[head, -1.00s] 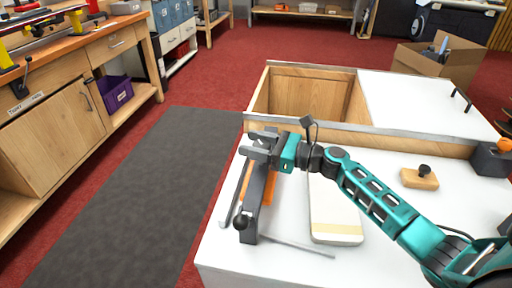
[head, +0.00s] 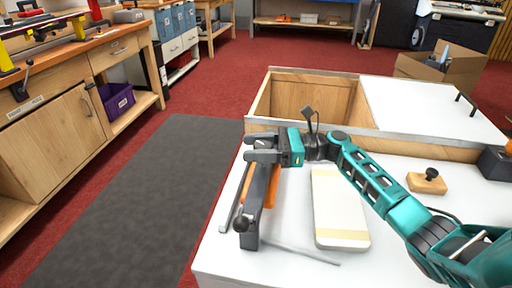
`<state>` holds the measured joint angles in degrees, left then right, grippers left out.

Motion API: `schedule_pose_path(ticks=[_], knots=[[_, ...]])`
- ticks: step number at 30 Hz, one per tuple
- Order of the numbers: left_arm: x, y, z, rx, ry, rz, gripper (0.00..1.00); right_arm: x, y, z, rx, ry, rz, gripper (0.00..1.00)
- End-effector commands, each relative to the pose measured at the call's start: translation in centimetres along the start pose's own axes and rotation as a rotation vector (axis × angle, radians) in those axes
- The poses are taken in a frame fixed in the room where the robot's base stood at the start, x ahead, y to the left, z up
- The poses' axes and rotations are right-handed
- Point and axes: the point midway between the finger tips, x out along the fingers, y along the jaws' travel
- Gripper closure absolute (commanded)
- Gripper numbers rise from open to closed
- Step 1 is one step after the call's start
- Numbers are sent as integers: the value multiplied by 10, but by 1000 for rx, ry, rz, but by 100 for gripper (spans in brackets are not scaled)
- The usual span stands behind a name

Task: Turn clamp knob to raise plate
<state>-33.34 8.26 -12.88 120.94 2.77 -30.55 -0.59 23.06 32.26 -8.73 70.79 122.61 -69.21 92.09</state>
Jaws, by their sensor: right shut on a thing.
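My right gripper (head: 262,149) reaches in from the right over the white worktop and is shut at the top of the dark grey clamp frame (head: 254,205). I take the thing between its fingers to be the clamp knob; the fingers hide it. Below the gripper is an orange part (head: 271,187) of the clamp, mostly behind the dark frame. A black ball (head: 241,223) sits low on the frame's left side, near a long grey bar (head: 231,207). I cannot make out which part is the plate. My left gripper is out of view.
A cream board (head: 340,205) lies right of the clamp. A thin grey rod (head: 305,252) lies in front. A wooden block with a black knob (head: 427,183) stands further right. Behind is an open wooden compartment (head: 312,95) beside a white lid (head: 425,105). A dark mat (head: 130,200) lies left.

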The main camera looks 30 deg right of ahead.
Motion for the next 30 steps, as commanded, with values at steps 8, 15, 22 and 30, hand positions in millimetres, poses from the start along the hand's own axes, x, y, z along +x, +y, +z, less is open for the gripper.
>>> schedule_pose_path(ticks=[8,15,22,30], knots=[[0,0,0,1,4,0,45,1,4,-11,14,17,5,37],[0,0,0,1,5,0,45,0,2,-6,7,11,3,25],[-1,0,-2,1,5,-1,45,-7,1,-5,6,10,0,25],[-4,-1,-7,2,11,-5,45,-59,1,-4,8,12,-1,25]])
